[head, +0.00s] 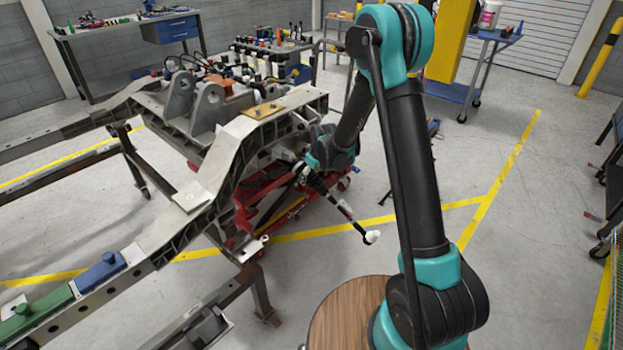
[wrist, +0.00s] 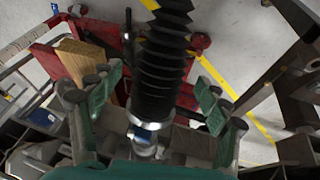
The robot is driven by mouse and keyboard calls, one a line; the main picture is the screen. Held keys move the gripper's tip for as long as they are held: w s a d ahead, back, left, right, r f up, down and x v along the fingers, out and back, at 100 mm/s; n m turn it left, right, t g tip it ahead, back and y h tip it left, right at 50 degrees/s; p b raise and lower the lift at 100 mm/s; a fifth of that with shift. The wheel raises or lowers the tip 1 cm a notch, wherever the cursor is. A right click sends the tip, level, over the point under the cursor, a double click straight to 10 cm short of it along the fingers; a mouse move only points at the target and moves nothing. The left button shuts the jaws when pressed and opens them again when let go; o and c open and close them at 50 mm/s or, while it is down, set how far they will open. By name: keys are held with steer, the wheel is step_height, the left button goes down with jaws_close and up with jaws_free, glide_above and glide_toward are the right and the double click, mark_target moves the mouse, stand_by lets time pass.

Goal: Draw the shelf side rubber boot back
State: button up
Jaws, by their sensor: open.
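A black ribbed rubber boot (wrist: 163,62) runs down the middle of the wrist view. Its lower end meets a bright metal collar (wrist: 148,132) with a bluish part. My gripper (wrist: 158,92) is open, with one green-padded finger on each side of the boot. A gap shows between each finger and the boot, so neither appears to touch it. In the head view my gripper (head: 306,172) is small and partly hidden beside the chassis frame (head: 262,125). A dark rod (head: 340,205) with a white end (head: 372,237) sticks out below it. The boot is hard to make out there.
A red wheeled stand (head: 258,207) is under the chassis, close to my gripper. A wooden block (wrist: 85,68) lies left of the fingers in the wrist view. Open floor with yellow lines (head: 480,212) lies to the right. A workbench (head: 130,28) stands at the back left.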

mark_target(316, 186)
steer(key=v, duration=0.7)
steer(key=shift+r, duration=0.2)
steer(key=shift+s+d, duration=0.1)
steer(key=shift+s, duration=0.05)
steer(key=s+d+r+m+h, duration=0.1)
steer(key=s+d+r+m, duration=0.2)
steer(key=s+d, duration=0.45)
steer(key=s+d+r+m, duration=0.2)
steer(key=s+d+r, duration=0.1)
steer(key=s+d, duration=0.45)
steer(key=s+d+f+m+h, duration=0.1)
steer(key=s+d+m, duration=0.3)
steer(key=s+d, duration=0.4)
steer(key=s+f, duration=0.1)
steer(key=s, duration=0.6)
steer(key=shift+s+d+f+m, duration=0.15)
steer(key=shift+s+f+m, duration=0.05)
steer(key=shift+s+m, duration=0.2)
